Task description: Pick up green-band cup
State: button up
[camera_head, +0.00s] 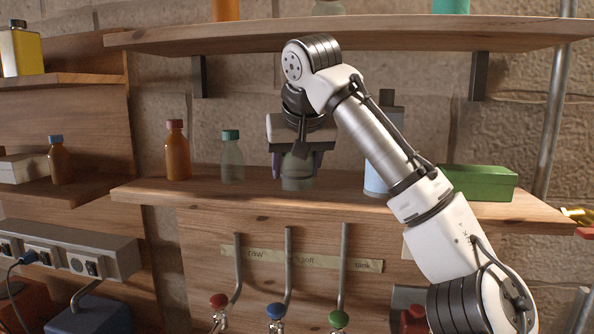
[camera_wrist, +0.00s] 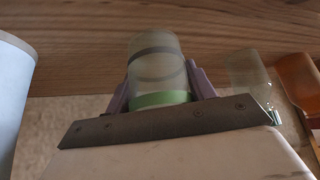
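The green-band cup (camera_wrist: 157,65) is a pale translucent cup with a green band near the gripper side and a dark ring in the wrist view. In the head view the cup (camera_head: 298,172) is upright at the shelf's front, its upper part hidden by my gripper. My gripper (camera_head: 297,166) points down over it, with one purple finger on each side. In the wrist view the fingers of my gripper (camera_wrist: 160,88) lie close against both sides of the cup, with no clear gap. I cannot tell whether its base is on the shelf.
On the wooden shelf (camera_head: 400,205) stand an orange bottle (camera_head: 178,152) and a green-capped clear bottle (camera_head: 232,158) left of the cup. A pale container (camera_head: 376,180) is to the right, partly behind my arm, then a green box (camera_head: 478,183). An upper shelf (camera_head: 400,36) hangs above.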

jog(key=c, duration=0.5)
jog(key=shift+c, duration=0.2)
